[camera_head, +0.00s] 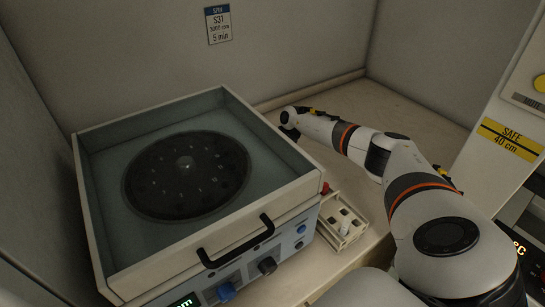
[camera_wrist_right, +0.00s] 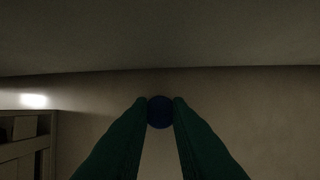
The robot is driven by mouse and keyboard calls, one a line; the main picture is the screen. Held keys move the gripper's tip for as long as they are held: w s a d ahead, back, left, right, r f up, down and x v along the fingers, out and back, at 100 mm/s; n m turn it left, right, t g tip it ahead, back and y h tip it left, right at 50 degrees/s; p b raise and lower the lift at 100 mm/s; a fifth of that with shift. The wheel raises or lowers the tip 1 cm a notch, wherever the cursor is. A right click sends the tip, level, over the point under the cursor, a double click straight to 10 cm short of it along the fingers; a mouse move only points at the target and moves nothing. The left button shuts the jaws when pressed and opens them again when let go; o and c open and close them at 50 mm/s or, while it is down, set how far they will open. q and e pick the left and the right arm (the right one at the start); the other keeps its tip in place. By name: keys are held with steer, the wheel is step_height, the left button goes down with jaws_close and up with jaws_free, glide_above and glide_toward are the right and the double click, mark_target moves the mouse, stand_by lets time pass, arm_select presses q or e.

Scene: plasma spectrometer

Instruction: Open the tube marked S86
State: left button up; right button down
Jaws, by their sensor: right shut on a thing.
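My right gripper (camera_head: 290,133) reaches to the bench behind the right back corner of the centrifuge. In the right wrist view its two dark green fingers (camera_wrist_right: 160,112) are closed on a round blue thing (camera_wrist_right: 160,112), seen end-on like a cap. I cannot tell whether a tube hangs below it, and no S86 mark is readable. A small pale rack (camera_head: 352,235) stands at the centrifuge's right front side, with a whitish tube (camera_head: 345,227) in it. My left gripper is not in view.
The centrifuge (camera_head: 95,225) is open-topped, with a dark round rotor (camera_head: 185,175) and a black handle (camera_head: 238,247) in front. A yellow SAFE 40 cm label (camera_head: 511,140) is at right. Bare bench (camera_head: 400,110) lies behind my right arm.

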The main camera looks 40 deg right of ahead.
steer(key=shift+f, duration=0.15)
steer(key=c, duration=1.3)
jaws_free()
steer(key=b+v, duration=0.2)
steer(key=v, duration=1)
steer(key=shift+d, duration=0.1)
